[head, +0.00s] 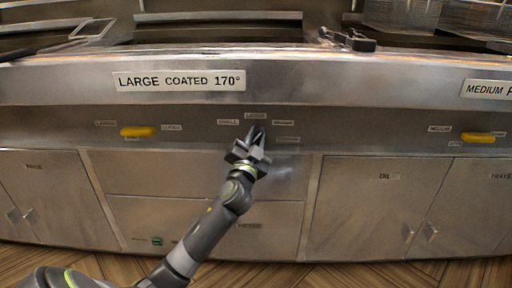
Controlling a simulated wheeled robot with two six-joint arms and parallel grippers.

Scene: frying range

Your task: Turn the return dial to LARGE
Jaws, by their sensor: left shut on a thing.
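My left gripper (257,136) reaches up from the lower left to the middle of the steel front panel. It is shut on the return dial, which is mostly hidden behind the fingers, so I cannot tell where the dial points. Small labels ring the dial: SMALL (228,122) at the upper left, one that appears to read LARGE (255,116) at the top, one that seems to read MEDIUM (283,123) at the upper right, and an unreadable one (288,139) at the right. My right gripper is not in view.
A yellow dial (137,132) sits on the panel to the left and another yellow dial (478,137) to the right. Cabinet doors (372,205) are below. Wire baskets (400,15) stand at the top right.

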